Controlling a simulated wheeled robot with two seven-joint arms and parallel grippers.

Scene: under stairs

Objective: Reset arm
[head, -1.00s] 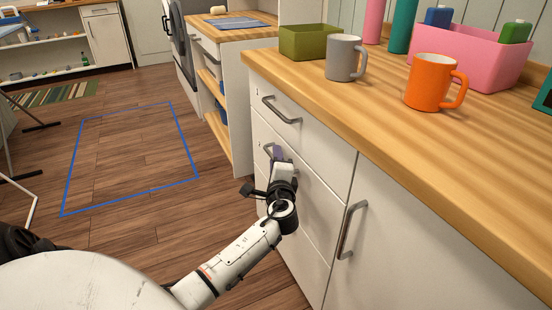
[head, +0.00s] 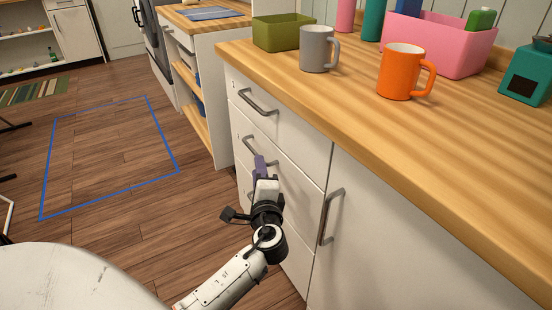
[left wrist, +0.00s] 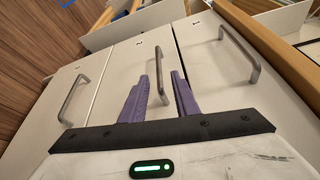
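My left gripper (head: 260,163) is in front of the white drawer unit, with its purple fingertips close to the middle drawer handle (head: 247,143). In the left wrist view, the two purple fingers (left wrist: 161,92) are spread apart, and the middle handle (left wrist: 161,68) shows in the gap between them. I cannot tell whether they touch it. The middle drawer (head: 296,180) looks closed. My right gripper is in neither view.
A wooden counter (head: 337,98) above the drawers holds a green box (head: 283,33), a grey mug (head: 316,50), an orange mug (head: 400,72) and a pink bin (head: 455,48). A cupboard handle (head: 329,217) sticks out at right. Floor with a blue outline (head: 107,204) is clear at left.

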